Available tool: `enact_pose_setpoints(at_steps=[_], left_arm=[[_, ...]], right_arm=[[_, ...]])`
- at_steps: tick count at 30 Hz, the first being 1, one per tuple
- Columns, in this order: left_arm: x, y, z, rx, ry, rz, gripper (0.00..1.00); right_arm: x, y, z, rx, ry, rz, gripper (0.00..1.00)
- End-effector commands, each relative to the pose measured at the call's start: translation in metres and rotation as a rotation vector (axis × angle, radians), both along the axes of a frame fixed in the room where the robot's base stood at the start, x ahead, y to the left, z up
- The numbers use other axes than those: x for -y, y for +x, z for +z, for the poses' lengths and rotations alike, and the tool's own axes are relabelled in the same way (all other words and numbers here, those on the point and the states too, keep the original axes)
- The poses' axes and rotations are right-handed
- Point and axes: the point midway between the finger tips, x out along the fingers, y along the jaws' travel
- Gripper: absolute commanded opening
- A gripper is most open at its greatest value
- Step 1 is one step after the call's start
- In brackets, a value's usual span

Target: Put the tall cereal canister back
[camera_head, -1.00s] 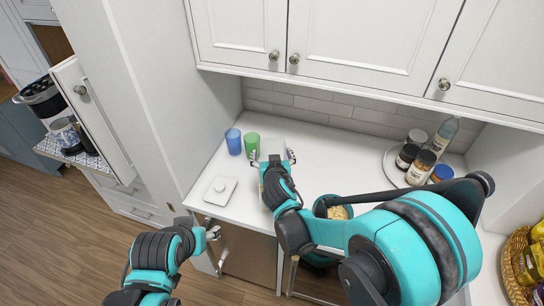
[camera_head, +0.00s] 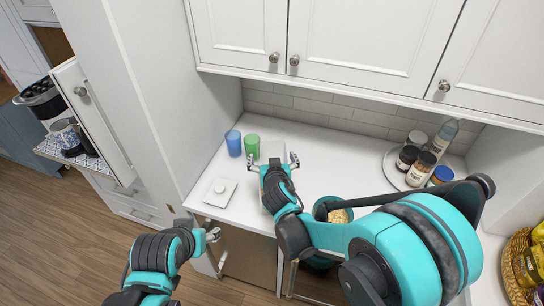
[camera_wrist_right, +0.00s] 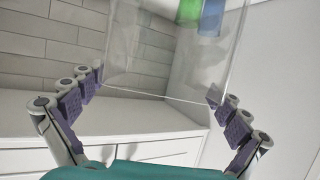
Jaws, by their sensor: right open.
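A clear, see-through canister (camera_wrist_right: 165,70) stands between the spread fingers of my right gripper (camera_wrist_right: 158,98) in the right wrist view. In the head view its pale upper part (camera_head: 272,149) shows just beyond the right gripper (camera_head: 273,160), whose arm hides the rest. The right gripper is open, with a finger on either side of the canister; I cannot tell whether they touch it. My left gripper (camera_head: 213,235) hangs low in front of the counter's left edge, away from the canister. Its jaw opening is too small to judge.
A blue cup (camera_head: 233,143) and a green cup (camera_head: 252,145) stand left of the canister. A white square lid (camera_head: 220,191) lies near the counter's front left. A container of pale yellow pieces (camera_head: 339,215) is partly behind my arm. Jars (camera_head: 421,167) stand on a round tray at right.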

Motion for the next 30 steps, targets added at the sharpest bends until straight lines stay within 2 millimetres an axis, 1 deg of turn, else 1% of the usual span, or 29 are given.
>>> enact_pose_setpoints(at_steps=[9, 12, 15, 19, 24, 26, 29, 30], left_arm=[[0.000, 0.000, 0.007, 0.000, 0.000, 0.000, 0.55], [0.000, 0.000, 0.009, 0.000, 0.000, 0.000, 0.55], [0.000, 0.000, 0.011, 0.000, 0.000, 0.000, 0.55], [0.000, 0.000, 0.012, 0.000, 0.000, 0.000, 0.55], [0.000, 0.000, 0.012, 0.000, 0.000, 0.000, 0.55], [0.000, 0.000, 0.012, 0.000, 0.000, 0.000, 0.55], [0.000, 0.000, 0.012, 0.000, 0.000, 0.000, 0.55], [0.000, 0.000, 0.012, 0.000, 0.000, 0.000, 0.55]], right_arm=[[0.004, -0.064, 0.026, -0.001, 0.000, 0.002, 1.00], [0.006, -0.081, 0.032, 0.000, 0.000, 0.002, 1.00], [0.006, -0.094, 0.038, -0.001, 0.001, 0.002, 1.00], [0.007, -0.104, 0.041, -0.001, -0.001, 0.001, 1.00], [0.008, -0.107, 0.042, -0.001, 0.001, 0.000, 1.00], [0.012, -0.108, 0.043, -0.007, -0.003, -0.007, 1.00], [0.036, -0.112, 0.043, -0.049, -0.017, -0.041, 1.00], [0.051, -0.116, 0.044, -0.078, -0.027, -0.062, 1.00]])
